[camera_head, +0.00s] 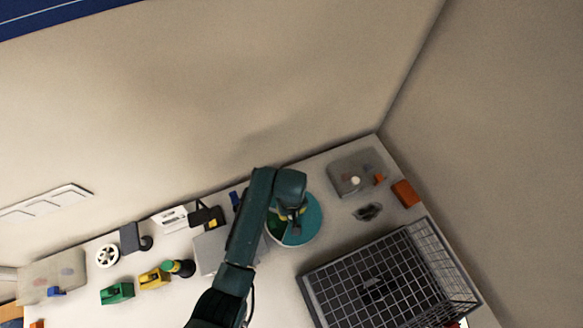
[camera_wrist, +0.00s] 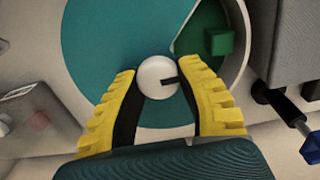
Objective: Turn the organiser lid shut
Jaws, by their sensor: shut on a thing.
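The organiser is a round white-rimmed case with a teal lid (camera_head: 309,215) at the back middle of the table. The lid also shows in the wrist view (camera_wrist: 110,45). My gripper (camera_wrist: 158,82) is over the lid, its yellow fingers shut on the round white knob (camera_wrist: 158,74) at the centre. The knob has a dark mark on its right side. A green compartment (camera_wrist: 215,28) shows uncovered at the upper right, with a green block (camera_wrist: 219,41) in it. In the head view my gripper (camera_head: 293,222) hides part of the lid.
A wire basket (camera_head: 375,285) stands to the front right. A grey box (camera_head: 211,250) is left of the organiser. Green and yellow blocks lie further left. A dark-handled tool (camera_wrist: 285,108) is near in the wrist view.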

